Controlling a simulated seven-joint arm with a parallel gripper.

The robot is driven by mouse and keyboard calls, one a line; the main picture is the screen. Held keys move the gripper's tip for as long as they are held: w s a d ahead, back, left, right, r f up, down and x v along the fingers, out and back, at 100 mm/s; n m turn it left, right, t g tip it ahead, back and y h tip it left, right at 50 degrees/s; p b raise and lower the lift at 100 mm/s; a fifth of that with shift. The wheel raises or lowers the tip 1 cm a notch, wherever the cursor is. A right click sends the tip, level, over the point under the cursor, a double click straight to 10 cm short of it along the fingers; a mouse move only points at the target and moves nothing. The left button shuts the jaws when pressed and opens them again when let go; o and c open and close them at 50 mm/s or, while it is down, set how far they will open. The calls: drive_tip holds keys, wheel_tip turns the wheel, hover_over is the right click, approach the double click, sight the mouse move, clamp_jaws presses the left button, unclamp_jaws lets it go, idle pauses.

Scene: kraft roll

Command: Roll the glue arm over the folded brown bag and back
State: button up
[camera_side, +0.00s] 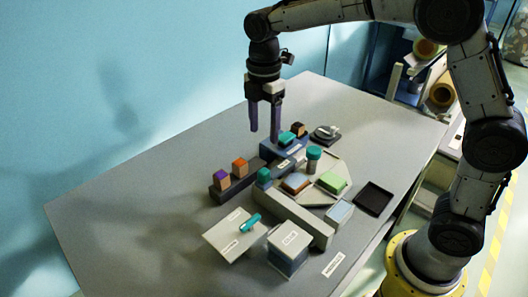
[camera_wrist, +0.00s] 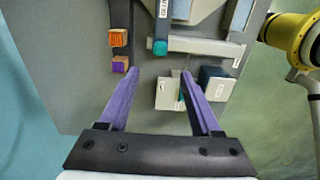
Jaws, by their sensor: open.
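My gripper (camera_side: 264,136) hangs open and empty above the grey table, behind the group of objects in the side view. Its two purple fingers (camera_wrist: 150,88) are spread wide in the wrist view. A dark blue labelled bar, perhaps the glue arm (camera_side: 283,155), lies below and to the right of the fingers. It also shows at the top of the wrist view (camera_wrist: 162,15), with a teal knob (camera_wrist: 160,47) near its end. A small brown-topped piece (camera_side: 296,183) lies beyond the long grey bar; I cannot tell whether it is the folded bag.
A dark rack (camera_side: 222,192) holds orange and purple blocks. A white board (camera_side: 232,240) carries a teal cylinder, beside a pale box (camera_side: 288,248). A green pad (camera_side: 332,182), a teal-capped cylinder (camera_side: 313,160) and a black tray (camera_side: 375,198) crowd the right. The table's left is clear.

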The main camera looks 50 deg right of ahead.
sight(264, 170)
wheel_tip(264, 170, down, 14)
drive_tip(key=shift+r, duration=0.1)
idle(0.5)
clamp_jaws()
idle(1.3)
